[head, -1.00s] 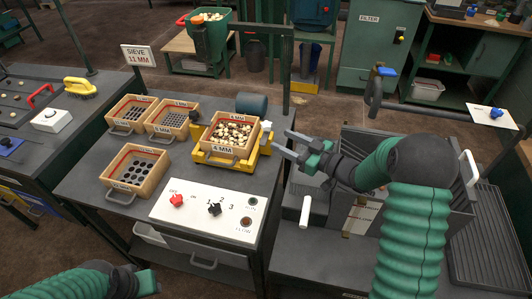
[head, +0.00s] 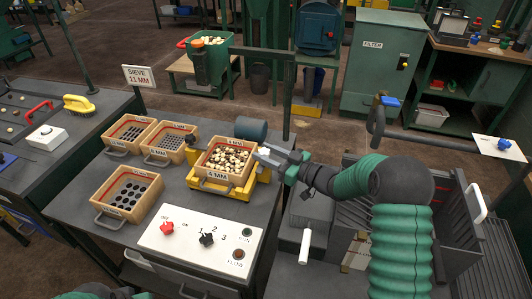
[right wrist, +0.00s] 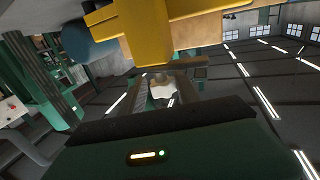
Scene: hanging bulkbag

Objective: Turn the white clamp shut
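The white clamp sits on the right side of the yellow sieve holder (head: 204,184). In the head view my right gripper (head: 264,156) covers most of it. In the right wrist view a white piece, which looks like the clamp (right wrist: 162,90), lies between my two fingers (right wrist: 162,97). The fingers stand apart on either side of it; firm contact cannot be made out. The 4 MM sieve box (head: 216,178), full of pale and dark pieces, rests in the holder. Of my left arm only a sliver shows at the bottom left edge; its fingers cannot be made out.
A dark blue-grey cylinder (head: 251,129) stands behind the holder. Three empty sieve boxes (head: 100,198) are to the left. A white control panel (head: 178,246) with red and black knobs lies in front. A white-handled lever (head: 305,246) is just right of the panel.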

